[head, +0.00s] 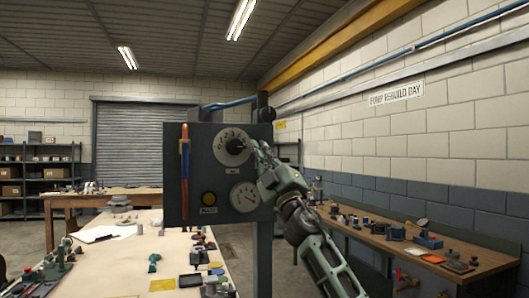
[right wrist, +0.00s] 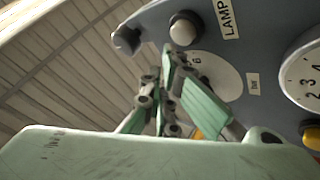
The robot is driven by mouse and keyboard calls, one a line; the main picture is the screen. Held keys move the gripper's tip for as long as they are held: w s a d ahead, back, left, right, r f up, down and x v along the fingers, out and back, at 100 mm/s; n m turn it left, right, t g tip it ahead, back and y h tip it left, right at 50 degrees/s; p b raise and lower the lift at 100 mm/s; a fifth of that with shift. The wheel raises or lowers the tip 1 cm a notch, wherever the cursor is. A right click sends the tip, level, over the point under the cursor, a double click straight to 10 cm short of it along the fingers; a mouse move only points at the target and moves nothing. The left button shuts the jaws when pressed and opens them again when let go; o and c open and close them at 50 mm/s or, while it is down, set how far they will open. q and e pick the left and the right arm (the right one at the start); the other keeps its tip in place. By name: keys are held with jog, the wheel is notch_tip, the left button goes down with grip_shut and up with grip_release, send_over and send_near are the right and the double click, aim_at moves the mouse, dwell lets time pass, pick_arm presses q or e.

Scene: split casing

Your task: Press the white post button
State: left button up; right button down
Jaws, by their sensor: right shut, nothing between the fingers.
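In the right wrist view a white round button (right wrist: 183,29) with a dark collar sits on the grey curved housing, beside a LAMP label. In the head view I cannot make out this button. My right gripper (head: 257,148) is at the right edge of the grey control panel (head: 202,180), beside its upper dial. In the right wrist view its green fingers (right wrist: 172,55) are shut and empty, with the tips just below and left of the white button. I cannot tell whether they touch anything. My left gripper is not in view.
A dark knob (right wrist: 126,40) lies left of the white button. The panel carries a numbered dial (head: 232,147), a gauge (head: 245,196), a yellow button (head: 209,198) and a red-blue lever (head: 184,165). A cluttered workbench (head: 440,248) stands at the right.

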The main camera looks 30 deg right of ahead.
dwell(0.6)
jog(key=shift+w+d+b, duration=0.1)
jog(key=shift+w+b, duration=0.2)
jog(key=shift+w, duration=0.2)
jog(key=shift+w+d+b, duration=0.2)
jog(key=shift+w+b, duration=0.2)
jog(key=shift+b, duration=0.05)
dwell(0.5)
jog(key=shift+s+a+p, duration=0.25)
jog(key=shift+s+p, duration=0.55)
jog(key=shift+s, duration=0.1)
